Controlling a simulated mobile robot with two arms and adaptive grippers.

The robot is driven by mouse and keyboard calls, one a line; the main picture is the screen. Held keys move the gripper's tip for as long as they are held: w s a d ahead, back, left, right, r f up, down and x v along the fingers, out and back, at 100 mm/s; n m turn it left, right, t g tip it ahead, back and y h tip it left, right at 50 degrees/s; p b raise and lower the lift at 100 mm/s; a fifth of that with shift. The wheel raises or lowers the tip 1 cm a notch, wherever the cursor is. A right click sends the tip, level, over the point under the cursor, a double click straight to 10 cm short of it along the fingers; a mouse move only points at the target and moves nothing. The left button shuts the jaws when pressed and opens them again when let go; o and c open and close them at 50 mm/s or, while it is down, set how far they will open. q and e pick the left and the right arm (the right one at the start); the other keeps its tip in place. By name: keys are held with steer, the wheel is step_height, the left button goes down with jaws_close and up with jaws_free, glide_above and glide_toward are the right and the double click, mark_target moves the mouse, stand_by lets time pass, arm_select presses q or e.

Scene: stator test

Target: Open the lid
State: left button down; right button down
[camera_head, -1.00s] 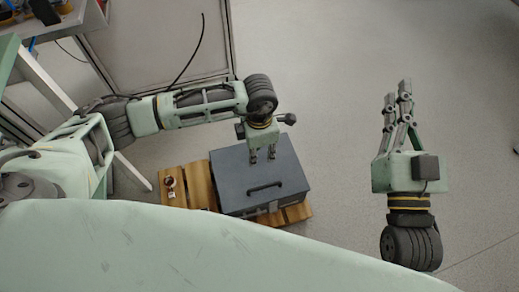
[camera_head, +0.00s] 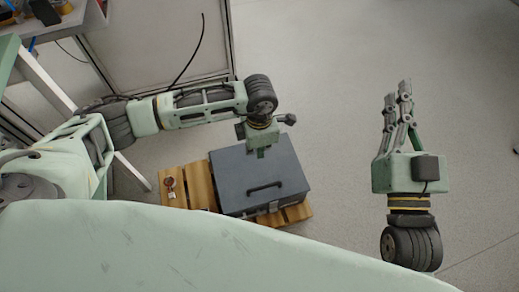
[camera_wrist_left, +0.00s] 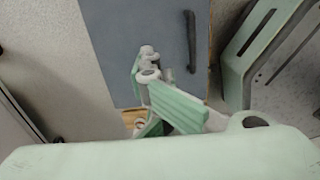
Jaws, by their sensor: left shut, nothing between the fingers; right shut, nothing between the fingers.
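A dark grey box stands on a wooden pallet, and its flat lid (camera_head: 235,180) lies shut. A black bar handle (camera_head: 264,187) is on the lid near the front edge. The handle also shows in the left wrist view (camera_wrist_left: 191,42). My left gripper (camera_head: 262,155) is shut and empty above the rear part of the lid, behind the handle. In the left wrist view, its fingertips (camera_wrist_left: 148,62) are over the lid, apart from the handle. I cannot tell whether they touch the lid. My right gripper (camera_head: 404,88) is shut and empty, away to the right of the box.
The wooden pallet (camera_head: 200,187) extends left of the box, with a small reddish-brown item (camera_head: 170,184) on it. A pale cabinet panel (camera_head: 155,50) stands behind my left arm. A bench with tools is at the upper left. The floor right of the box is clear.

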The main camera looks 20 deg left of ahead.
arm_select(q)
steer(key=c, duration=2.5)
jaws_free()
steer(key=o, duration=0.7)
step_height(320, 180, up, 12)
